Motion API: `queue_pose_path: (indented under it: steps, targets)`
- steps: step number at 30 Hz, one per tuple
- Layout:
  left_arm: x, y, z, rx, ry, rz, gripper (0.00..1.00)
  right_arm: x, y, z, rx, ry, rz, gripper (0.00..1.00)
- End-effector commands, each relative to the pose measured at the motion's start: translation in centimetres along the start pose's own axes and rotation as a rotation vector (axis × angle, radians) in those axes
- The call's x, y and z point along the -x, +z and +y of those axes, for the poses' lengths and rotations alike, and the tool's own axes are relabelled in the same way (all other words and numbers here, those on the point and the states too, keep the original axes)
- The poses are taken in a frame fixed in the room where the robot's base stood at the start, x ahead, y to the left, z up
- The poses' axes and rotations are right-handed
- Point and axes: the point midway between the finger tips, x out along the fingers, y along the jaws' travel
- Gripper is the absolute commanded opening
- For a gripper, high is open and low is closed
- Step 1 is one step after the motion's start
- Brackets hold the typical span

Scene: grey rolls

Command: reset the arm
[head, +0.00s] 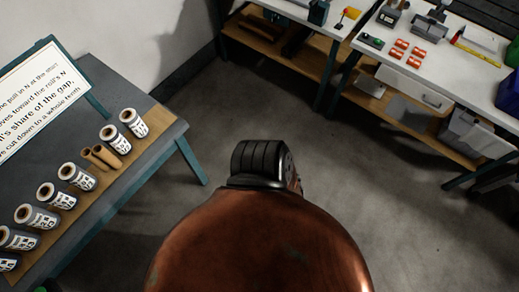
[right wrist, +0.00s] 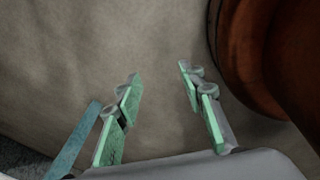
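My right gripper (right wrist: 158,90) shows in the right wrist view with its two green-padded fingers apart. Nothing is between them, and bare grey floor lies beyond. My copper-coloured body fills the right edge of that view. Neither gripper shows in the head view. The left arm is out of sight. Several grey rolls with white printed labels (head: 64,198) stand in a line on the dark table (head: 165,138) at the left of the head view.
Brown tubes (head: 101,157) lie among the rolls, behind them a printed sign (head: 42,98). A white-topped workbench (head: 440,72) at upper right holds orange-red cylinders (head: 397,50) and tools. A grey bin (head: 475,135) sits under it. The floor (head: 330,165) between is clear.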

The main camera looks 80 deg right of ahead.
Motion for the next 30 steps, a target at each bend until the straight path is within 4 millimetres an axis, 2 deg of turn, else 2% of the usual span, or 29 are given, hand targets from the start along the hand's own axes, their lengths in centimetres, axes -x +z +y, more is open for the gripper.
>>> queue_pose_path:
  steps: [1, 3, 6, 30]
  targets:
    - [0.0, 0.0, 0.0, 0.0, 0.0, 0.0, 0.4, -0.3, 2.1, -1.3, -0.094, -0.024, -0.025, 0.36]
    - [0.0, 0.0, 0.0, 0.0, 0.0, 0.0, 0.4, -0.5, 4.1, -2.6, -0.193, -0.044, -0.05, 0.36]
    - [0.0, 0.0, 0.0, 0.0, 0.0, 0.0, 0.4, -0.6, 5.4, -3.6, -0.266, -0.057, -0.067, 0.36]
    - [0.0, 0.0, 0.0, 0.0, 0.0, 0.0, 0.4, -0.6, 5.6, -3.7, -0.277, -0.058, -0.07, 0.36]
